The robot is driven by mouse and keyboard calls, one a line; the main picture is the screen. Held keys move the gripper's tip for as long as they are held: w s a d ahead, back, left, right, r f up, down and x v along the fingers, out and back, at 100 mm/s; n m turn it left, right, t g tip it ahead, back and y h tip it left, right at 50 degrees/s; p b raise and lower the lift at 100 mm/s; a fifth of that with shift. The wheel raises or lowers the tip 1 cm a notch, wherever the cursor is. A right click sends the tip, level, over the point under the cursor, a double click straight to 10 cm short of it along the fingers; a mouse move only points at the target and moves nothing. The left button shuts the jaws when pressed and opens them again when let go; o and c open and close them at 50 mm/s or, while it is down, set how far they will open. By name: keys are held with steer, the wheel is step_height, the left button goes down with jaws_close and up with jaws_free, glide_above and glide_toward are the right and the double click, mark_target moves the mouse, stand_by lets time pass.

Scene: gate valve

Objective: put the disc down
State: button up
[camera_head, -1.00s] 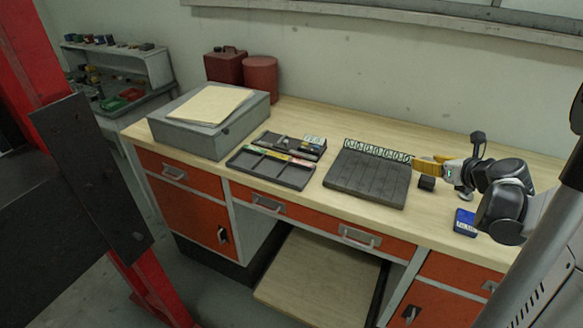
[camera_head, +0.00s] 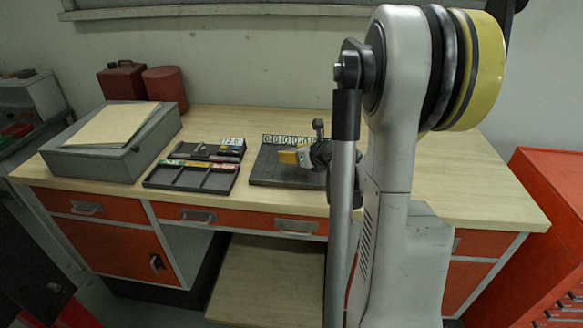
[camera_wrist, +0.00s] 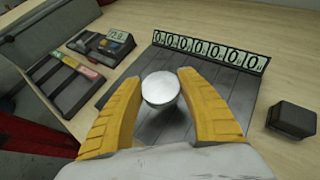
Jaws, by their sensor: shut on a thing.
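A small silver-white disc (camera_wrist: 161,89) sits between the yellow fingertips of my gripper (camera_wrist: 163,88) in the wrist view. The gripper is shut on it. The disc shows above a dark grey grooved board (camera_wrist: 222,95) with a row of number plates at its back edge. I cannot tell whether the disc touches the board. In the head view my gripper (camera_head: 292,157) is over the same board (camera_head: 264,174). The disc cannot be made out there, and my arm hides the board's right side.
A dark block (camera_wrist: 291,119) stands right of the board. Left of it are a black compartment tray (camera_head: 190,178) and a small device with a display (camera_head: 206,152). A grey box (camera_head: 113,145) stands farther left. The wooden bench top (camera_head: 475,178) is clear at the right.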

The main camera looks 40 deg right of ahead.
mark_target(292, 169)
steer(key=shift+w+f+b, duration=0.1)
steer(key=shift+f+b, duration=0.85)
steer(key=shift+f, duration=1.05)
steer(key=shift+f, duration=0.15)
steer(key=o, duration=1.4)
steer(key=shift+c, duration=0.2)
